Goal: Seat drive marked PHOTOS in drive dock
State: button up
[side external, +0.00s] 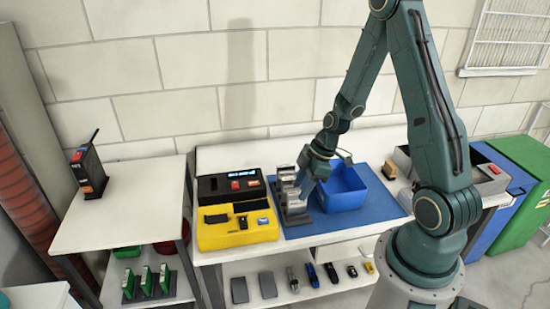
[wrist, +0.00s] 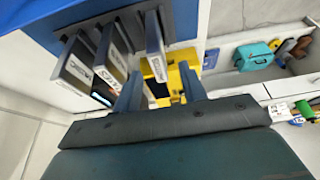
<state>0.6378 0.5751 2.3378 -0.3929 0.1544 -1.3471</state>
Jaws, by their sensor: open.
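Several grey-and-white drives (side external: 288,190) stand upright in a dark rack on the blue mat. In the wrist view, labelled drives (wrist: 76,70) show at left, with another (wrist: 155,46) nearer the middle. The labels are too blurred for me to tell which reads PHOTOS. My gripper (side external: 306,186) is low over the rack; in the wrist view its two fingers (wrist: 162,86) are apart, with no drive clearly held between them. A black unit (side external: 230,182) with a lit display stands left of the rack; I cannot tell for sure whether it is the drive dock.
A yellow case (side external: 238,232) stands in front of the black unit. A blue bin (side external: 343,188) is right of the rack, close to my arm. A radio-like device (side external: 88,172) stands on the left table (side external: 130,205), which is otherwise clear. Small items lie on the lower shelf (side external: 300,285).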

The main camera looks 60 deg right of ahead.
aim_at(298, 193)
jog(key=shift+x, duration=2.55)
grip_shut()
